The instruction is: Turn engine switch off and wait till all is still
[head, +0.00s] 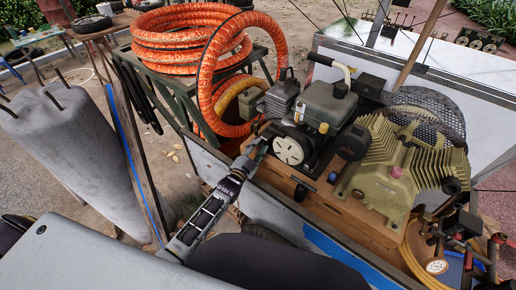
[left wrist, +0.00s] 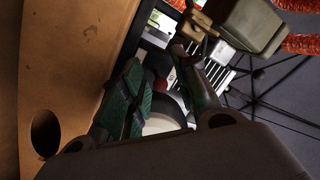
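The engine (head: 325,105) sits on the wooden deck of the cart, grey and black, with a white round disc (head: 288,151) on its near side. My left gripper (head: 257,148) is just left of this disc, low beside the engine. In the left wrist view its two fingers (left wrist: 165,88) stand apart, with nothing clearly held between them. A small red part (left wrist: 161,84), possibly the engine switch, shows between the fingers; I cannot tell whether they touch it. A white rounded part (left wrist: 160,122) shows below it. The switch's position cannot be read. My right gripper is not seen.
A tan finned compressor (head: 400,165) stands right of the engine. Coiled orange hose (head: 190,40) lies behind, with one loop hanging near the engine. The cart's wooden side (left wrist: 65,70) is close to the gripper's left in the wrist view. A white panel (head: 480,120) stands behind.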

